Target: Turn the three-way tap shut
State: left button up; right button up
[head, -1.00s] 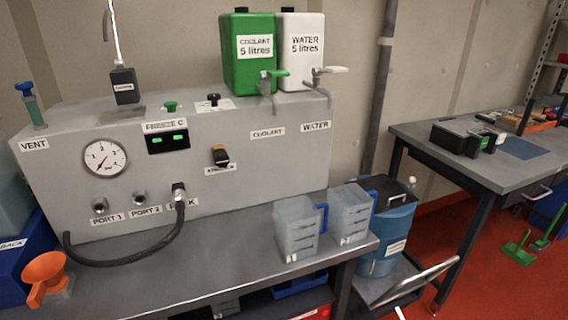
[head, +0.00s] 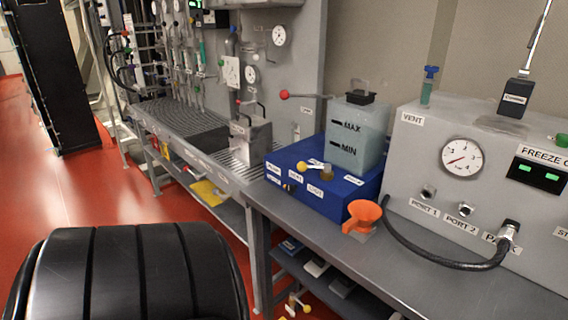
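The three-way tap (head: 320,170) is on the blue box (head: 325,205) on the bench. Its lever has a yellow ball end that points left in the picture, and a brass-coloured body sits at the right end. The small white labels on the box are too small to read surely. A translucent tank (head: 356,135) marked MAX and MIN stands behind the tap on the box. Neither of my grippers is in view.
An orange funnel (head: 362,215) stands at the box's right corner. A grey console (head: 425,150) with a gauge and a black hose (head: 425,255) is at the right. A red-ended lever (head: 300,95) projects behind the box.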

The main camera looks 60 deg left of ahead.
aim_at(302, 166)
jog(key=u, duration=1.6)
